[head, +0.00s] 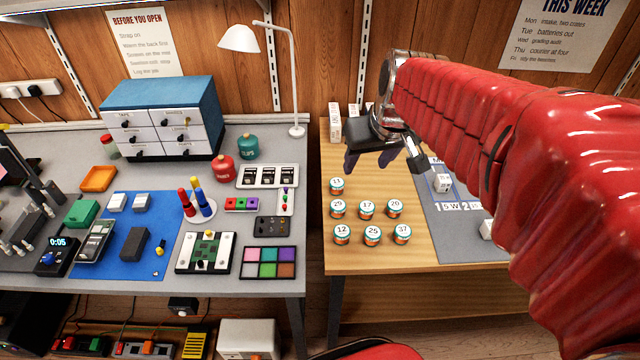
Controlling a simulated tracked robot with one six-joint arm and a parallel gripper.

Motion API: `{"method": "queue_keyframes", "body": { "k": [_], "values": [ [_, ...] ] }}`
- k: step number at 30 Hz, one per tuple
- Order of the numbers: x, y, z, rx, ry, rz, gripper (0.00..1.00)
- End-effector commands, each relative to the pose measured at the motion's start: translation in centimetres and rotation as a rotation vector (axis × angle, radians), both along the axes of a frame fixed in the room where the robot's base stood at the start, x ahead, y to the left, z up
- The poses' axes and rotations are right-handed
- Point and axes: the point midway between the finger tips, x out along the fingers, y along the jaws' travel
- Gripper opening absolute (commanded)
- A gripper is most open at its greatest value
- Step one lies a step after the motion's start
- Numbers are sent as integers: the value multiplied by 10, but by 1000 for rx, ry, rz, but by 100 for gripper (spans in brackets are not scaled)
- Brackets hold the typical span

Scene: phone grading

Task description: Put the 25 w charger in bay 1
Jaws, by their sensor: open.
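My gripper (385,160) is open above the back of the wooden table, its dark fingers spread with nothing visible between them. Below it, a white cube-shaped block (441,183) with small print sits on the grey mat (455,247). Another white block (487,230) is partly hidden by my red arm. Print on the mat below the first block reads roughly "15 W 2", cut off by my arm. I cannot tell which block is the 25 W charger, or which marked area is bay 1. Several white boxes (335,122) stand at the table's back left, partly behind my gripper.
Several numbered jars (367,208) stand left of the mat, one marked 25 (373,236). A gap separates the wooden table (420,285) from the crowded grey bench (150,284). A white lamp (240,39) rises at the bench's back right. Bare wood lies in front of the jars.

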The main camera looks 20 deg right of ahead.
Motion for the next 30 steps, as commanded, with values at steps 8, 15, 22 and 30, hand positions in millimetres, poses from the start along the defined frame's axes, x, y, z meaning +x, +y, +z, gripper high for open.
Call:
{"method": "queue_keyframes", "body": {
  "k": [8,15,22,30],
  "values": [
    [-54,60,7,-3,-24,51,50],
    [-102,95,2,-1,-44,86,50],
    [-128,108,-6,1,-54,100,50],
    [-129,109,-7,2,-53,100,50]
  ]
}}
